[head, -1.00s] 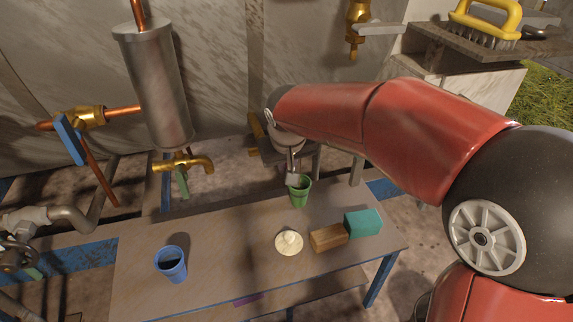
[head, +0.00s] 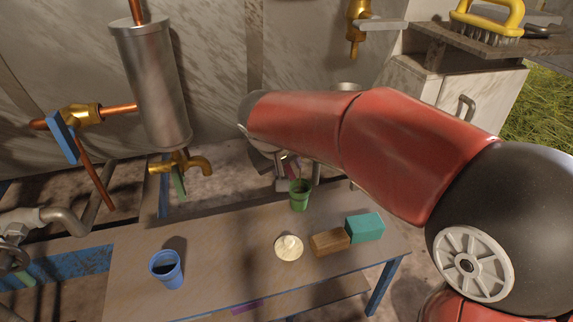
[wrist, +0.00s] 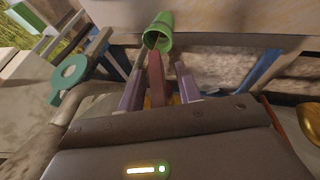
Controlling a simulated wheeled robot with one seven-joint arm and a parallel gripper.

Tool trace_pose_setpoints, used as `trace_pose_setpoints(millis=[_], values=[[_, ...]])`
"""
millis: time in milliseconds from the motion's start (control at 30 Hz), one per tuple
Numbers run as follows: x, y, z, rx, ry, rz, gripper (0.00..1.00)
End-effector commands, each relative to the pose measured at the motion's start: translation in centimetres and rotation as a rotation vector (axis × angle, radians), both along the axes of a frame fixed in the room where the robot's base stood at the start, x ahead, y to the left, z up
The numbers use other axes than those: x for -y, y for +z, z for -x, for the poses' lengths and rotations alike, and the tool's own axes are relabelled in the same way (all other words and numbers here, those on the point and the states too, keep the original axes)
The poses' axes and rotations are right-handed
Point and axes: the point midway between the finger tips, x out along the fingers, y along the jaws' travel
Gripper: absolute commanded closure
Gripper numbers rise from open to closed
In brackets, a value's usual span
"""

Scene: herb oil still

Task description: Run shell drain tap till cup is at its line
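A green cup (head: 300,196) stands upright at the back edge of the table; it also shows beyond my fingers in the wrist view (wrist: 159,32). My gripper (wrist: 160,88) is just behind this cup, mostly hidden by my arm in the head view. Its fingers are apart, with a dark red bar (wrist: 157,78) between them. Gaps show beside the bar, so it does not look gripped. A steel cylinder (head: 152,85) hangs at left with a brass tap (head: 185,165) with a green lever below it. A blue cup (head: 166,270) with dark contents stands on the table.
The table (head: 215,275) also holds a round pale dish (head: 289,247), a brown block (head: 329,242) and a teal block (head: 365,227). A brass valve with a blue lever (head: 61,136) is at left. Another brass tap (head: 355,40) is at the back. A teal ring (wrist: 70,76) is left of my fingers.

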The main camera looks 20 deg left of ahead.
Motion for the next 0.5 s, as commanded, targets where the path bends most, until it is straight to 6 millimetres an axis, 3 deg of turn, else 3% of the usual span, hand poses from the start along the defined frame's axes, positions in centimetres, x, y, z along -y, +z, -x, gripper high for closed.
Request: trace_pose_setpoints(millis=[233,500], values=[[-0.1,1.1,0.5,0.002,0.000,-0.001,0.66],[-0.4,5.1,2.8,0.002,0.001,-0.003,0.66]])
